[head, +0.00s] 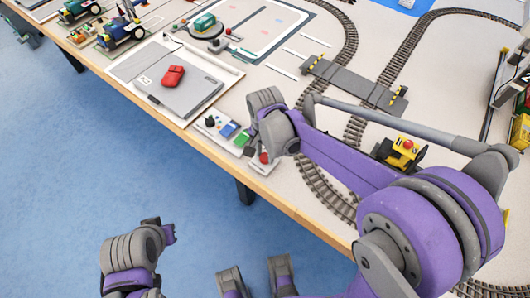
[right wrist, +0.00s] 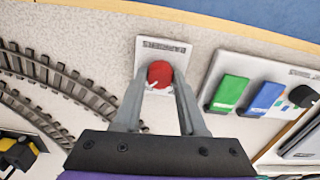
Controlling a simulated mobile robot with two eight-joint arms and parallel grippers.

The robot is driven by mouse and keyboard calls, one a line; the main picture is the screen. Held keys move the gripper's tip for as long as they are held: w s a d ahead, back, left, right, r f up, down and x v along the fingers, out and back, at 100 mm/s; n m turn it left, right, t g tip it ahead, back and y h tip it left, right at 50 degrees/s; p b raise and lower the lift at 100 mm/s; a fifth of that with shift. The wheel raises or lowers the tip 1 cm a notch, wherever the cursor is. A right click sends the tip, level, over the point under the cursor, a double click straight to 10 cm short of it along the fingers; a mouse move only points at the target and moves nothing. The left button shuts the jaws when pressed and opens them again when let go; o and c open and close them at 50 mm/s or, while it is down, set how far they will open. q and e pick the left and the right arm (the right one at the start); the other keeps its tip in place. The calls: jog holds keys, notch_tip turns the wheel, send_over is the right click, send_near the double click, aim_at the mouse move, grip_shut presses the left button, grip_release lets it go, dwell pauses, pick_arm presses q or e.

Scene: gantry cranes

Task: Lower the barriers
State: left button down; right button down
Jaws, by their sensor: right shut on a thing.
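A small white panel with a red knob (right wrist: 160,73) and a printed label lies near the table's front edge. The red knob also shows in the head view (head: 264,157). My right gripper (right wrist: 160,84) is shut on the red knob, with one finger on each side. A grey level crossing (head: 352,82) spans the tracks. Small yellow-and-black striped barriers (head: 316,62) stand at its ends; their exact angle is too small to tell. Part of my left arm shows at the lower left of the head view; its fingers cannot be made out.
Next to the knob panel is a control panel with a green switch (right wrist: 229,93) and a blue switch (right wrist: 262,98). A yellow vehicle (head: 403,149) stands right of the curved track (head: 322,190), behind my right arm.

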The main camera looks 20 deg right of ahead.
aim_at(265, 157)
jog(key=shift+m, duration=0.4)
jog(key=shift+c, duration=2.3)
grip_release()
jog(key=shift+r, duration=0.1)
notch_tip(265, 157, up, 11)
jog(key=p, duration=0.1)
